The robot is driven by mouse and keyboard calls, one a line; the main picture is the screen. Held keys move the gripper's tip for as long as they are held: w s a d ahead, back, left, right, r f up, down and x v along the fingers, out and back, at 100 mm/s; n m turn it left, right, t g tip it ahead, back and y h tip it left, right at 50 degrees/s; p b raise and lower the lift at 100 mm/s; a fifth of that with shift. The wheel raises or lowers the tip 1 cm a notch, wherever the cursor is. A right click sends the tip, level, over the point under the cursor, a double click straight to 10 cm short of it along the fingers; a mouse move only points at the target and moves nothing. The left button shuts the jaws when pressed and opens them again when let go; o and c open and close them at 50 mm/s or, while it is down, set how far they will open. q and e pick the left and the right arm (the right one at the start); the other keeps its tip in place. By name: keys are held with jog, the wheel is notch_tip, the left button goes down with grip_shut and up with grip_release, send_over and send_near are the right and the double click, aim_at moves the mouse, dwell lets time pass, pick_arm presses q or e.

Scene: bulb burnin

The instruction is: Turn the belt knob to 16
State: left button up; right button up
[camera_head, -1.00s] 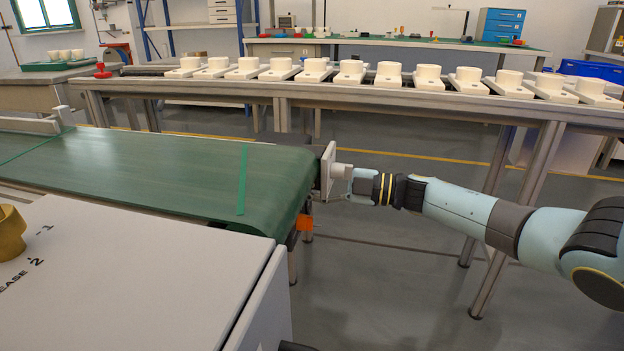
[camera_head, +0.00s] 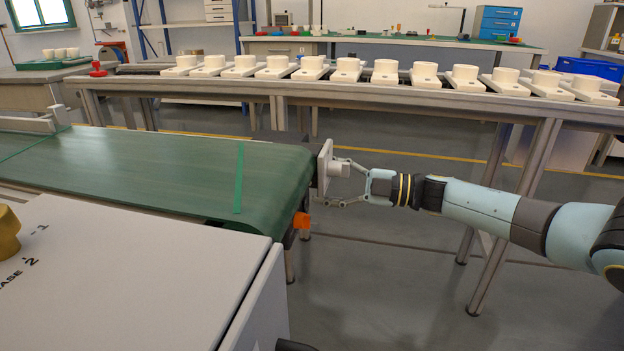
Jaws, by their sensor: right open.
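The belt knob (camera_head: 340,169) is a small pale stub on a light plate (camera_head: 324,168) at the right end of the green conveyor belt (camera_head: 150,170). The scale and the knob's setting cannot be read from here. My right gripper (camera_head: 346,182) comes in from the right and is open, with one finger above the knob and one below it. Whether the fingers touch the knob cannot be told. My left gripper is not in view.
A light grey cabinet (camera_head: 130,290) with a brass knob (camera_head: 8,231) fills the lower left. An orange piece (camera_head: 301,222) hangs under the belt's end. Behind, a long rack (camera_head: 400,93) carries several white sockets. The floor below my right arm is clear.

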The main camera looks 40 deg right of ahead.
jog(key=v, duration=0.8)
jog(key=shift+s+d, duration=0.1)
